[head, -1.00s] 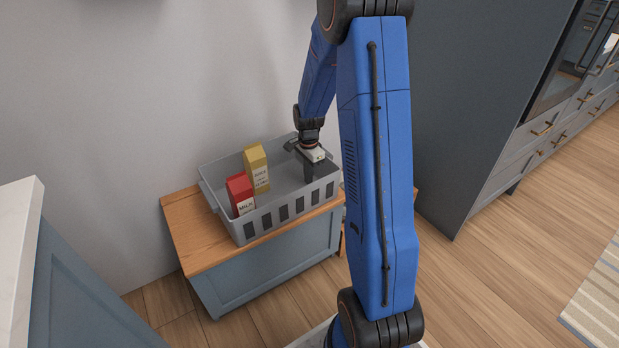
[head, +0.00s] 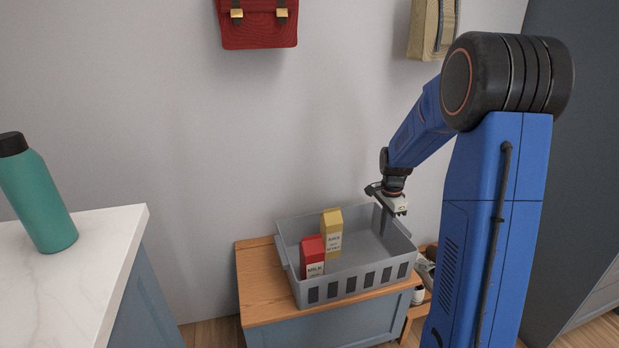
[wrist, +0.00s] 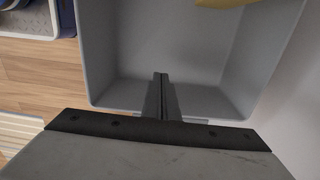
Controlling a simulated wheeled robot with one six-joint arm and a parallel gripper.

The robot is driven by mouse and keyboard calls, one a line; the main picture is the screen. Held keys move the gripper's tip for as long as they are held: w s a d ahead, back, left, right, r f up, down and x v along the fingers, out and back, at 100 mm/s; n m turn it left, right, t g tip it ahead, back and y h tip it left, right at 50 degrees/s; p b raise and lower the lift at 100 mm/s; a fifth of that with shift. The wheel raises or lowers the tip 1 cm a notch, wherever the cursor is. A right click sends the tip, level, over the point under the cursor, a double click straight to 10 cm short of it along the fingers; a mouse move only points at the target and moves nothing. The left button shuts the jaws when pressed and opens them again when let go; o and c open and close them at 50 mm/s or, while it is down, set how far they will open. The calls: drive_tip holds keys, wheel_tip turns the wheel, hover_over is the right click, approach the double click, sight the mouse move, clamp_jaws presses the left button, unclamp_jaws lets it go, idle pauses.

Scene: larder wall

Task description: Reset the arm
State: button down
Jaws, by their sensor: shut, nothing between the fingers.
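My gripper (head: 384,222) is over the right end of a grey slatted basket (head: 348,286), pointing down. Its fingers are together with nothing between them, as the wrist view (wrist: 160,90) shows. A red milk carton (head: 312,258) and a yellow juice carton (head: 331,234) stand in the left and middle of the basket, apart from my gripper. In the wrist view the basket floor (wrist: 130,45) lies bare under the fingers, and a yellow edge (wrist: 220,2) shows at the top.
The basket sits on a wooden-topped bench (head: 262,288) against the wall. A white counter (head: 85,270) with a green bottle (head: 42,200) is at left. A red bag (head: 258,22) and a beige bag (head: 432,28) hang above. A tall dark cabinet (head: 580,150) is at right.

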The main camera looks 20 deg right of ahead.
drive_tip(key=s+a+r+n+t, duration=0.2)
drive_tip(key=s+a+r+n, duration=0.8)
drive_tip(key=s+r, duration=0.4)
drive_tip(key=s+a+r+n+t, duration=0.1)
drive_tip(key=s+a+n, duration=0.2)
drive_tip(key=s, duration=0.6)
drive_tip(key=s+a+r+n+t, duration=0.1)
drive_tip(key=s+a+n, duration=0.3)
drive_tip(key=s, duration=0.4)
drive_tip(key=shift+s+a+r+n+t, duration=0.25)
drive_tip(key=shift+s+n+t, duration=0.15)
drive_tip(key=shift+n, duration=0.1)
